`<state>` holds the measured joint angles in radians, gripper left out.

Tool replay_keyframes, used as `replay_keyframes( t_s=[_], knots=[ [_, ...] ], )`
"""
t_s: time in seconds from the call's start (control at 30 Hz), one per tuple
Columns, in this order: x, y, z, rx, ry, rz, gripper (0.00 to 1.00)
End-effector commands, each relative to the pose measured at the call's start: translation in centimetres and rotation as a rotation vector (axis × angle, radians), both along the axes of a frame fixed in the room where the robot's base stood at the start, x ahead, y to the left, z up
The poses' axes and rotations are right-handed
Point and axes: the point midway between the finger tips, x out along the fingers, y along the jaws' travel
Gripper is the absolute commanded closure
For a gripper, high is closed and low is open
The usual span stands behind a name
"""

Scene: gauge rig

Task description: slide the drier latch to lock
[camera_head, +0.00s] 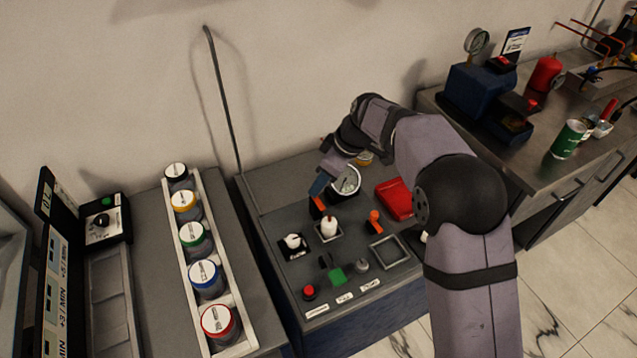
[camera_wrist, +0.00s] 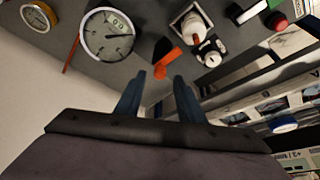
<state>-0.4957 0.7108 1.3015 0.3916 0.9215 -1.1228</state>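My gripper (camera_head: 319,185) is over the back left of the grey panel, its blue fingertips close to an orange handle (camera_head: 318,202) with a dark base. I take this handle to be the drier latch; no readable label confirms it. In the wrist view my gripper (camera_wrist: 159,78) has its two blue fingers spread apart with nothing between them. The orange handle (camera_wrist: 168,64) lies just beyond the fingertips, about midway between them, apparently not touched. How far it has slid I cannot tell.
A round gauge (camera_head: 345,181) stands right beside the gripper. A white knob (camera_head: 329,228), another orange lever (camera_head: 375,220) and a red block (camera_head: 395,198) are nearby on the panel. A rack of capped jars (camera_head: 238,304) is to the left.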

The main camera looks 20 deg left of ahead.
Motion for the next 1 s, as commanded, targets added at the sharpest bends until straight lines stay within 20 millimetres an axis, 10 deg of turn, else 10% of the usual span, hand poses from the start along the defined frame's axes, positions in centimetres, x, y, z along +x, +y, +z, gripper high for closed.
replay_keyframes(
  t_s=[0.57, 0.73, 1.0],
  knots=[
    [0.2, 1.0, -2.4, 0.000, -0.001, 0.001, 0.65],
    [0.2, 1.0, -2.3, 0.000, -0.001, 0.001, 1.00],
    [-0.2, 0.5, -2.6, 0.000, -0.001, 0.000, 1.00]
  ],
)
